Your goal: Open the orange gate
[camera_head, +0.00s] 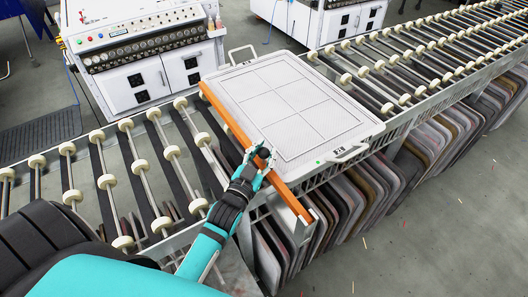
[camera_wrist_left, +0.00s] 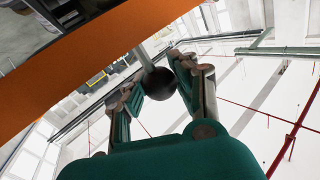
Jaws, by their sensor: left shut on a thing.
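The orange gate (camera_head: 228,118) is a long bar lying across the roller conveyor, along the left side of a white tray (camera_head: 290,105). My left gripper (camera_head: 262,157) is at the middle of the bar, on its near left side. In the left wrist view, the gate (camera_wrist_left: 80,70) crosses the upper left. A dark round knob (camera_wrist_left: 159,83) on a pale rod sits between the fingers of my left gripper, which is shut on it. The head view does not show the knob clearly. My right gripper is not in view.
The conveyor rollers (camera_head: 165,152) run left and right of the gate. Several padded panels (camera_head: 340,205) stand in racks below. A white control cabinet (camera_head: 140,50) stands behind. The floor at the lower right is mostly clear.

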